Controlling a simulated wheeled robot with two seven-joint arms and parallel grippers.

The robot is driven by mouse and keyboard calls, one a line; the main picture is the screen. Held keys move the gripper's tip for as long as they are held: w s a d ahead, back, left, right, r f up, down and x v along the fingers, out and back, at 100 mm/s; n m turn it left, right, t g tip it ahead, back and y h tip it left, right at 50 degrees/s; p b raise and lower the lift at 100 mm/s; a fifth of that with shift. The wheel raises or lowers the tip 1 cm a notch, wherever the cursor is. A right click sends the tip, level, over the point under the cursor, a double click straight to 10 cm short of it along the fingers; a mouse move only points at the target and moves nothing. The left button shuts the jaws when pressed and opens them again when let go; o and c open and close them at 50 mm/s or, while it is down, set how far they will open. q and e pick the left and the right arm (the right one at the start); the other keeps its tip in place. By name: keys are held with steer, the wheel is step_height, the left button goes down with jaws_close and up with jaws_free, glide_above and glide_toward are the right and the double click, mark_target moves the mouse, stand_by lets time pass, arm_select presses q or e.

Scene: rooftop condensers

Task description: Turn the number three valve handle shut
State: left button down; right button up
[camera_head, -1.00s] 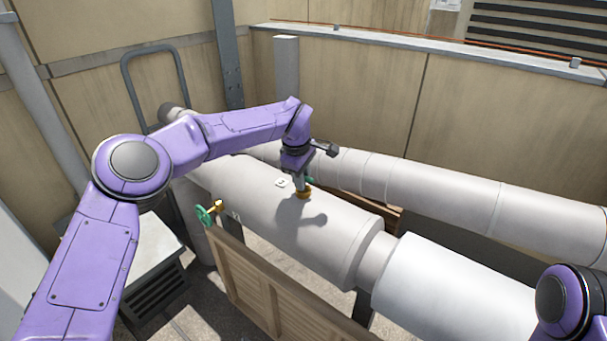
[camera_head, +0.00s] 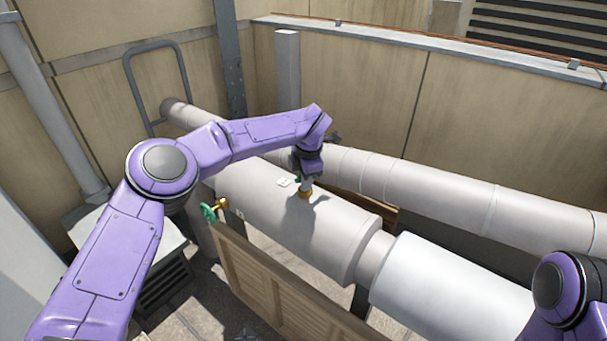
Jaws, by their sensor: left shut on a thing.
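A brass valve (camera_head: 305,194) stands on top of the thick pale pipe (camera_head: 322,225). A small part of its green handle (camera_head: 297,179) shows at the left of my gripper; the rest is hidden. My left gripper (camera_head: 307,180) points down over this valve and is shut on the handle. A white tag (camera_head: 284,183) lies on the pipe just left of the valve; its marking is too small to read. A second valve with a green handle (camera_head: 208,212) sits on the pipe's near side, apart from the gripper. My right gripper is out of view.
A wooden slatted panel (camera_head: 275,285) stands in front of the pipe. A second pale pipe (camera_head: 440,196) runs behind it. A grey box unit (camera_head: 165,245) is at the left, below my left arm. Tan walls close off the back.

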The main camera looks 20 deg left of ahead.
arm_select(q)
steer(key=n, duration=0.2)
steer(key=shift+s+d+n, duration=0.15)
steer(key=shift+d+n, duration=0.15)
steer(key=shift+d, duration=0.1)
steer(key=shift+n+g+y+p, duration=0.3)
steer(key=shift+n+g+p, duration=0.15)
steer(key=shift+n, duration=1.05)
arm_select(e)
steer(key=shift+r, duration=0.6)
arm_select(q)
steer(key=shift+r, duration=0.1)
